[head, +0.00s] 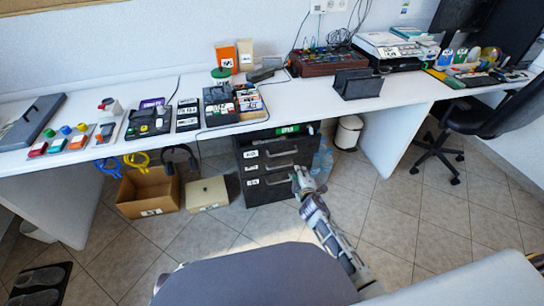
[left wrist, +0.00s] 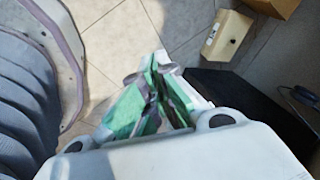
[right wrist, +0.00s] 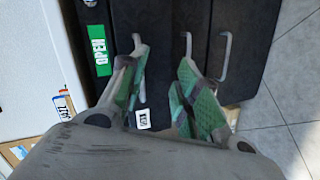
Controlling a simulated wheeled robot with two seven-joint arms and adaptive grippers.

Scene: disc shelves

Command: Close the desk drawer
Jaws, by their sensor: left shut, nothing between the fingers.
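The black desk drawer unit (head: 262,190) stands under the white desk in the head view, with several horizontal handles on its front. My right gripper (head: 301,180) is in front of the lower right side of the drawer fronts. In the right wrist view my right gripper (right wrist: 160,75) is open with nothing between its fingers. My left gripper (left wrist: 155,75) is shut and empty, above the floor.
A cardboard box (head: 150,192) and a beige box (head: 206,194) stand on the floor left of the drawers. A grey chair back (head: 262,275) is in the foreground. A white bin (head: 348,133) stands behind, to the right.

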